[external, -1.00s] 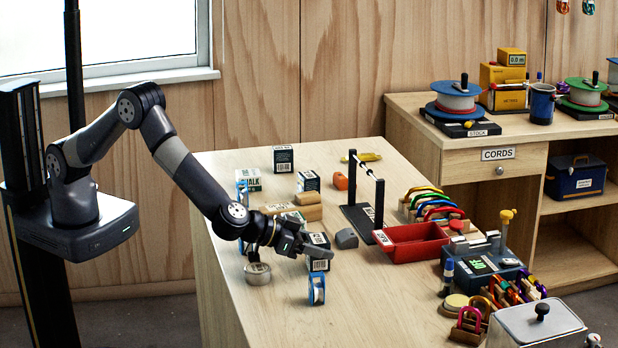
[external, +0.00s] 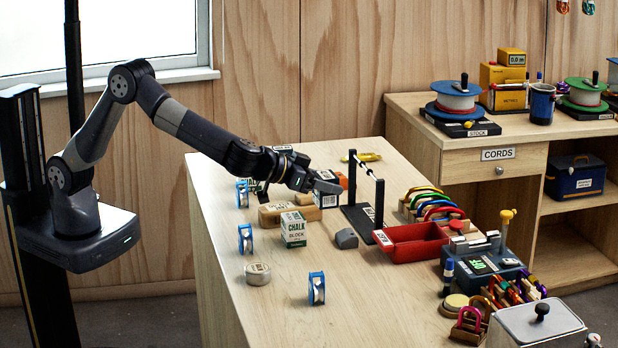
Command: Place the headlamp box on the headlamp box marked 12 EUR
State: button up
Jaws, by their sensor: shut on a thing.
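My gripper (external: 325,187) is over the back-middle of the table in the external view, its grey fingers shut on a dark headlamp box. The held headlamp box (external: 328,202) shows a white barcode label below the fingers. Its upper part is partly covered by the gripper. The other dark boxes at the back of the table are hidden behind my arm and the held box. I cannot read a 12 EUR mark anywhere. Whether the held box touches anything beneath it cannot be told.
A chalk block box (external: 293,229) and wooden blocks (external: 283,213) stand just left and in front. A black bar stand (external: 362,200) is close on the right, with a grey wedge (external: 345,238) and red tray (external: 412,243). Blue-rimmed tape rolls (external: 317,288) and a tin (external: 257,273) stand nearer the front.

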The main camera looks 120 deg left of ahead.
jog(key=s+a+r+n+g+y+b, duration=0.1)
jog(key=s+a+r+n+g, duration=0.15)
jog(key=s+a, duration=0.8)
jog(key=s+a+r+n+g+y+b, duration=0.1)
jog(key=s+a+r+y, duration=0.15)
jog(key=s+a, duration=0.75)
jog(key=shift+g+h, duration=0.25)
jog(key=shift+h, duration=0.3)
jog(key=a+f, duration=0.1)
jog(key=w+a+f, duration=0.1)
jog(key=f, duration=0.1)
jog(key=w+a+f, duration=0.1)
jog(key=f, duration=0.1)
jog(key=shift+w+a+f, duration=0.1)
jog(key=shift+a, duration=0.05)
jog(key=shift+f, duration=2.1)
jog(key=shift+f+n+b, duration=0.2)
jog(key=shift+n+b, duration=0.05)
jog(key=shift+b, duration=0.05)
jog(key=o, duration=1)
jog(key=shift+r, duration=0.15)
